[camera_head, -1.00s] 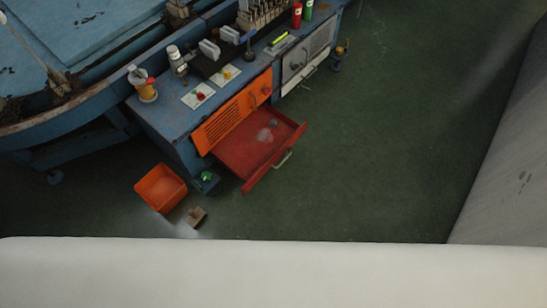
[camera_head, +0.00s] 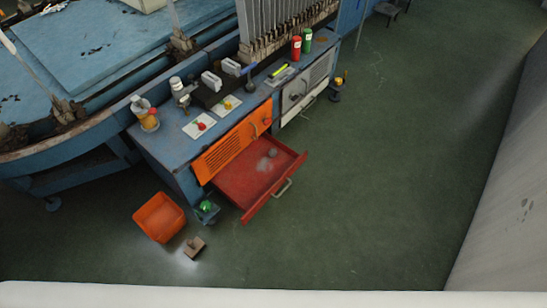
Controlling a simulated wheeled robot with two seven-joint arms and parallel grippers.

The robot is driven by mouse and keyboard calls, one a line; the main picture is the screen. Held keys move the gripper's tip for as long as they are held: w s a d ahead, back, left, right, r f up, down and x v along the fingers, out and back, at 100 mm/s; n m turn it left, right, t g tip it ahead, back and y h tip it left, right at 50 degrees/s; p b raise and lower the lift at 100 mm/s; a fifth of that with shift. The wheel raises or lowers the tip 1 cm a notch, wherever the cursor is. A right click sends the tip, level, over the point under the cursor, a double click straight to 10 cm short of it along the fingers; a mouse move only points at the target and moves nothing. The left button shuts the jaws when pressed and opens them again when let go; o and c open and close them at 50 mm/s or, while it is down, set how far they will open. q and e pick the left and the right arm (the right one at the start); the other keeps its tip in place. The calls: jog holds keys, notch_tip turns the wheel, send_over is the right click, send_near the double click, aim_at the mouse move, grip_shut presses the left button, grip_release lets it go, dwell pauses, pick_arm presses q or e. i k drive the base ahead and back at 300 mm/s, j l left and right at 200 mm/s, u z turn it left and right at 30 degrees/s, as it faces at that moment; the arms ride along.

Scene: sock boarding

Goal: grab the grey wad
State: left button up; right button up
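A small grey wad (camera_head: 272,153) lies in the open red drawer (camera_head: 237,188), toward its back right part. A paler greyish patch shows beside it on the drawer floor; I cannot tell whether it is a separate thing. The drawer is pulled out from under the blue workbench, below an orange front panel (camera_head: 232,146). Neither of my grippers shows in the head view.
An orange bin (camera_head: 142,214) and a small brown block (camera_head: 194,247) are on the green floor left of the drawer. The bench top (camera_head: 165,136) holds bottles, cards and tools. Floor right of the drawer is clear. A grey wall (camera_head: 507,185) stands at right.

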aim_at(272, 152)
jog(key=i+l, duration=0.8)
